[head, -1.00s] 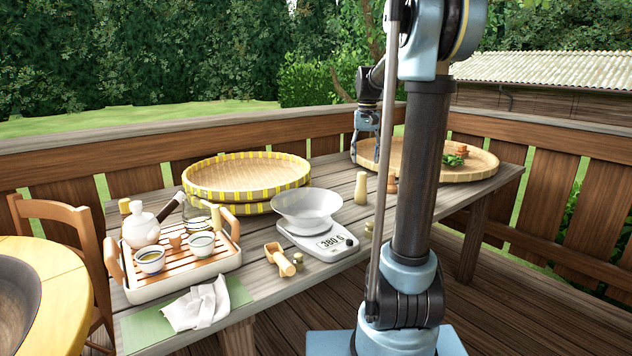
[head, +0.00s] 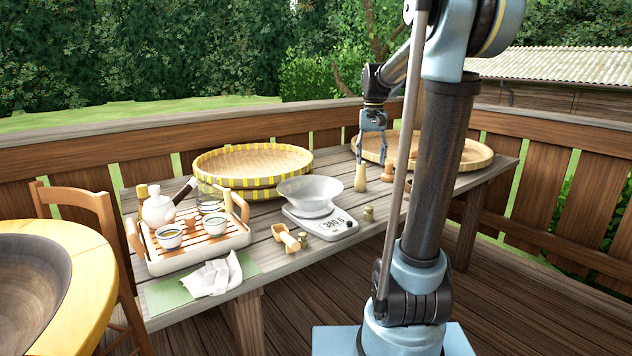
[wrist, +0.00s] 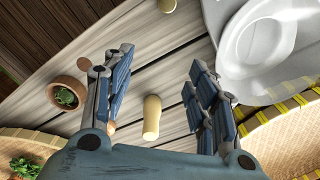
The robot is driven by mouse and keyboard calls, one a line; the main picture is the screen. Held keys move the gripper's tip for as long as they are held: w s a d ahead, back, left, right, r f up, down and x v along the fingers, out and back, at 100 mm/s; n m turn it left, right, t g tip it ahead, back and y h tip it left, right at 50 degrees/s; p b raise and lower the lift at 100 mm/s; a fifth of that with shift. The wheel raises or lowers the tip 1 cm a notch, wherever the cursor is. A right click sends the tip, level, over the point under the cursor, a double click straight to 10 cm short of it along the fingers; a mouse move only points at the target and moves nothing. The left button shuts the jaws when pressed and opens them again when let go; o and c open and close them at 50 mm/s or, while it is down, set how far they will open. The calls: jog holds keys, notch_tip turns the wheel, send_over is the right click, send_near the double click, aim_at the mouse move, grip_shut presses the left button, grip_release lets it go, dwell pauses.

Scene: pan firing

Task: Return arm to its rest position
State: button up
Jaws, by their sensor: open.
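My gripper (head: 372,148) hangs from my arm above the back part of the wooden table (head: 262,240), with its fingers pointing down. In the wrist view my gripper (wrist: 160,90) has its two fingers wide apart with nothing held between them. A pale wooden peg-like piece (wrist: 152,117) stands on the table below, seen between the fingers; it also shows in the head view (head: 360,178), just under the gripper. My arm's column hides part of the table's right side.
A scale with a clear bowl (head: 312,197), yellow-banded round trays (head: 252,165) and a tea tray (head: 195,252) with teapot and cups stand on the table. A flat basket (head: 475,155) lies at the right end. A small potted plant (wrist: 66,94) shows in the wrist view. Open air surrounds the arm above.

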jog(key=s+f+n+t, duration=0.1)
jog(key=s+f, duration=0.9)
jog(key=s, duration=0.5)
jog(key=s+f+t, duration=0.1)
jog(key=s+f, duration=0.8)
jog(key=s, duration=0.6)
jog(key=shift+s+d+f+n, duration=0.15)
jog(key=shift+s+f+n, duration=0.05)
jog(key=shift+f+n, duration=0.2)
